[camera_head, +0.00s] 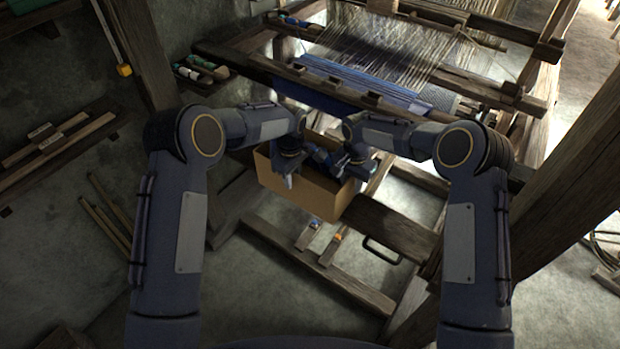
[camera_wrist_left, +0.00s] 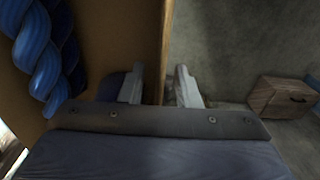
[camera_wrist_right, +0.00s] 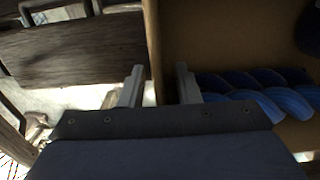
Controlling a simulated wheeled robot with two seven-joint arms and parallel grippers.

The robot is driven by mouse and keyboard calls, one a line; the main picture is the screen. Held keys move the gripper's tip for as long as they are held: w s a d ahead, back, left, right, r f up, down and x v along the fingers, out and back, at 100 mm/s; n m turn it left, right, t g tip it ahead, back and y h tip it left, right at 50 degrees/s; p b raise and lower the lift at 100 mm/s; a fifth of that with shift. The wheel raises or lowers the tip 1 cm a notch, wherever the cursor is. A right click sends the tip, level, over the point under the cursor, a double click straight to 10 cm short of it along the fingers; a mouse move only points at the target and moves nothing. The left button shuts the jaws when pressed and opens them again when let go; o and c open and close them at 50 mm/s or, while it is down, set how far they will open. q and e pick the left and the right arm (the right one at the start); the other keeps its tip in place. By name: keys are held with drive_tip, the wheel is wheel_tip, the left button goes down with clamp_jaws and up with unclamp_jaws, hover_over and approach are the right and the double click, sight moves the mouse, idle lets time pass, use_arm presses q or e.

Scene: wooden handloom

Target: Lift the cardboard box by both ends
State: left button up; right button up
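The open-topped cardboard box (camera_head: 300,190) sits on the wooden bench plank in the head view, with twisted blue yarn (camera_wrist_right: 260,95) inside. My left gripper (camera_head: 288,178) is at the box's left end. In the left wrist view its fingers (camera_wrist_left: 160,88) stand on either side of a cardboard wall (camera_wrist_left: 152,45), apart, with gaps showing. My right gripper (camera_head: 345,170) is at the right end. In the right wrist view its fingers (camera_wrist_right: 160,88) also straddle a wall (camera_wrist_right: 152,45) with gaps beside it. The box's underside is hidden.
The loom (camera_head: 400,60) with its blue cloth (camera_head: 365,88) stands just behind the box. The bench plank (camera_head: 390,228) runs out to the right, and a lower beam (camera_head: 320,265) crosses in front. A wooden post (camera_head: 575,180) rises at the right.

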use_arm(q)
clamp_jaws()
use_arm(e)
clamp_jaws()
use_arm(q)
drive_tip(key=shift+w+r, duration=0.1)
drive_tip(key=shift+r, duration=0.05)
use_arm(e)
drive_tip(key=shift+r, duration=0.1)
